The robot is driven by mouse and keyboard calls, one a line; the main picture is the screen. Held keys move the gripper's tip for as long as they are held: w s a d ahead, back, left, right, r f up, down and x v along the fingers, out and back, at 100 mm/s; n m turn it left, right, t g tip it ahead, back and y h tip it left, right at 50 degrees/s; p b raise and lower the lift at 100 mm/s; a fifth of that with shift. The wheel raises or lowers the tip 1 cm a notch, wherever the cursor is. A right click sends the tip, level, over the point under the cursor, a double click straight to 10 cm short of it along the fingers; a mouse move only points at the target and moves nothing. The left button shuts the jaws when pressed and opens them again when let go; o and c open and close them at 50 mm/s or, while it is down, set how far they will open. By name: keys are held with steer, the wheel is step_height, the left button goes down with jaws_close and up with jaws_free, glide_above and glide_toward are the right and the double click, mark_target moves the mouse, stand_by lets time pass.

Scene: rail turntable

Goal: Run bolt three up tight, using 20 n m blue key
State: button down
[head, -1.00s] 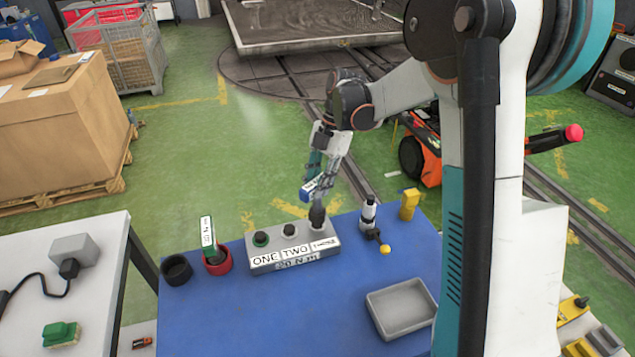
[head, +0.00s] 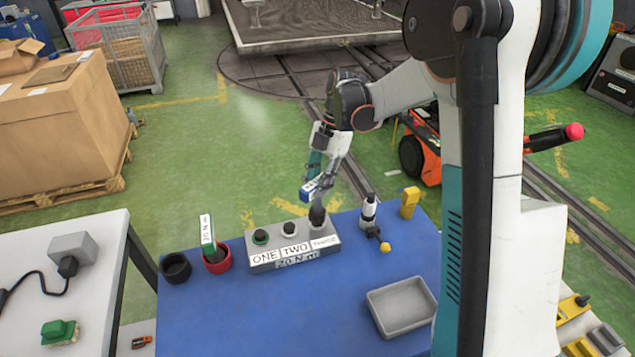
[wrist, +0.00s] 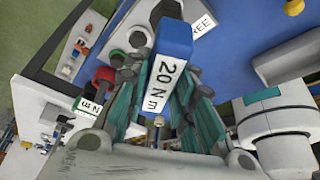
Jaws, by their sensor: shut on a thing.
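The blue key (wrist: 174,42) bears a white "20 N m" label in the wrist view. My gripper (wrist: 158,88) is shut on it. In the head view my gripper (head: 324,178) holds the blue key (head: 309,190) above the right end of the grey block (head: 262,268). The block is marked ONE, TWO, THREE and 20 N m. Bolt one (head: 260,236) and bolt two (head: 290,229) show as dark heads on the block, one with a green ring.
A green key (head: 207,232) with a white label stands in a red cup (head: 218,262), beside a black cup (head: 176,268). A grey tray (head: 402,322) sits in front.

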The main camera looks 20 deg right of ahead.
steer(key=shift+f+b, duration=0.5)
steer(key=shift+f, duration=0.35)
steer(key=m+t, duration=0.1)
steer(key=m, duration=0.2)
steer(key=shift+s+m+y, duration=0.1)
steer(key=shift+m+y, duration=0.2)
steer(key=shift+m, duration=0.1)
steer(key=shift+m+t, duration=0.4)
steer(key=shift+m, duration=0.3)
steer(key=shift+m+t, duration=0.6)
steer(key=shift+m, duration=0.6)
steer(key=shift+m+t, duration=0.5)
steer(key=shift+m, duration=0.9)
